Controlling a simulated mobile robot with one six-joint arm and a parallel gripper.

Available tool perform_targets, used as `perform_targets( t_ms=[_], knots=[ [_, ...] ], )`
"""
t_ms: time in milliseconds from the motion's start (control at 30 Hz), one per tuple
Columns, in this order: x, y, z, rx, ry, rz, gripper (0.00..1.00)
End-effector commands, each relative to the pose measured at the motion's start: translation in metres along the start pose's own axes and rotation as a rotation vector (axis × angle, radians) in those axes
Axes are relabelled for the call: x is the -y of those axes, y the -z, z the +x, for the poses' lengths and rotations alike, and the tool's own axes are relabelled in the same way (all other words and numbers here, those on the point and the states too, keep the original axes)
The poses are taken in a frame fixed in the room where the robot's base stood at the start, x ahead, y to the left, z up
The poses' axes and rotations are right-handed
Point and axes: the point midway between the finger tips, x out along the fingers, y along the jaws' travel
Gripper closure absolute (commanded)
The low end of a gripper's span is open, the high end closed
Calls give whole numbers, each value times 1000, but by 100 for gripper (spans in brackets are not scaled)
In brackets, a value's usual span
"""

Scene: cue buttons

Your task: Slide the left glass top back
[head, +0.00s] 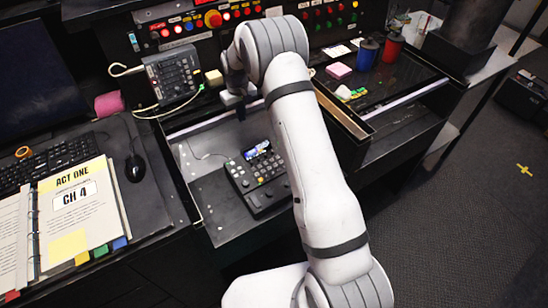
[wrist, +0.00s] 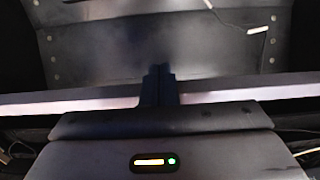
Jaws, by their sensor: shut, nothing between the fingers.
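The left desk bay is open at the front, and a black cue-button box (head: 258,180) with a small lit screen sits inside it. A pale strip, which looks like the front edge of the left glass top (head: 205,124), runs across the back of this bay. It also shows in the wrist view as a pale bar (wrist: 75,104). The clear pane itself is hard to make out. My gripper (head: 240,108) is low at this strip, behind the button box. In the wrist view my gripper's fingers (wrist: 158,72) are together and cross the bar. I cannot tell whether they touch it.
A grey keypad unit (head: 173,75) with a cable stands behind the left bay. The right bay holds a pink pad (head: 338,70) and blue (head: 367,53) and red (head: 392,46) spools. A binder (head: 75,205), mouse (head: 135,167) and keyboard (head: 45,160) lie left.

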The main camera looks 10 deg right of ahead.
Motion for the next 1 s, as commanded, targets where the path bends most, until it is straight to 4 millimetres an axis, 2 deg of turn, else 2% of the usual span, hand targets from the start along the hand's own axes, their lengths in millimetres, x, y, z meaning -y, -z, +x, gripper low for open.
perform_targets(
  t_ms=[100,533,1000],
  knots=[
    [0,6,-1,-3,-1,0,100],
    [0,9,0,-1,0,0,100],
    [0,41,-1,-3,-1,0,100]
  ],
)
